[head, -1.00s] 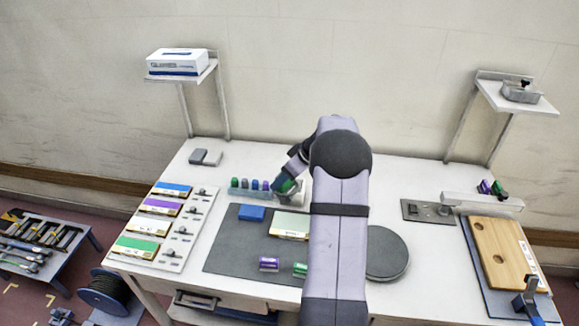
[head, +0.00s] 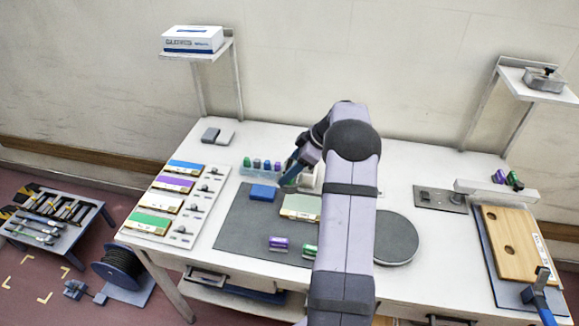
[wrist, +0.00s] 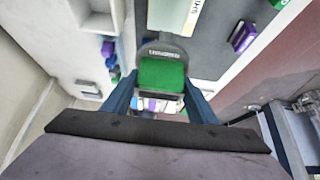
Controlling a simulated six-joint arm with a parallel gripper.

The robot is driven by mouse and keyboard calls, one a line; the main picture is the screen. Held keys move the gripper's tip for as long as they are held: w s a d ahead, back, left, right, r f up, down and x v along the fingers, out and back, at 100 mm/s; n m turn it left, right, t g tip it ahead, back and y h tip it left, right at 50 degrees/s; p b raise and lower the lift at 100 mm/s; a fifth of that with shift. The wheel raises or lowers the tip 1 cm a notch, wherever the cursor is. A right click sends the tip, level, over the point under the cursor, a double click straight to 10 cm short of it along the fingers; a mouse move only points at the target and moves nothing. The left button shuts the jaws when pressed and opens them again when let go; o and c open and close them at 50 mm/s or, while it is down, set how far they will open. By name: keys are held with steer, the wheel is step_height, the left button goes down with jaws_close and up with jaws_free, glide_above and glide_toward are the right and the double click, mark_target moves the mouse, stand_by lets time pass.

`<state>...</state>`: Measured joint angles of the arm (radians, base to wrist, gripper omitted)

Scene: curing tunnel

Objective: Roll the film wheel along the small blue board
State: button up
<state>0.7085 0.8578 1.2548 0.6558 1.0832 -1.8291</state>
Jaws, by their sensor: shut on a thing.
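The small blue board (head: 262,193) lies flat at the back left of the dark grey mat (head: 235,230). My gripper (head: 289,176) is just right of and behind it, low over the mat's back edge in the head view. In the wrist view, my gripper (wrist: 157,92) is shut on the film wheel (wrist: 162,74), which shows a green block and a dark rounded top with lettering. The held wheel is mostly hidden in the head view. I cannot tell whether it touches anything. The blue board is not clearly visible in the wrist view.
A rack of several coloured pieces (head: 262,165) stands behind the mat. A pale green board (head: 300,207), a purple block (head: 278,243) and a green block (head: 309,251) are on the mat. Labelled colour boards (head: 174,184) lie left; a dark disc (head: 396,238) lies right.

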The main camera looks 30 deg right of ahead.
mark_target(299, 179)
steer(key=shift+f+b, duration=0.45)
steer(key=shift+f, duration=1)
steer(key=shift+f+b, duration=0.6)
steer(key=shift+b, duration=0.2)
steer(key=shift+f+b, duration=0.3)
steer(key=shift+b, duration=0.05)
steer(key=shift+s+f+b, duration=0.1)
steer(key=shift+f+b, duration=0.05)
steer(key=shift+b, duration=0.35)
stand_by(1.6)
steer(key=shift+s, duration=0.1)
steer(key=shift+s+d+b, duration=0.45)
steer(key=shift+s+d, duration=0.1)
steer(key=shift+d, duration=0.05)
steer(key=shift+s+d, duration=0.1)
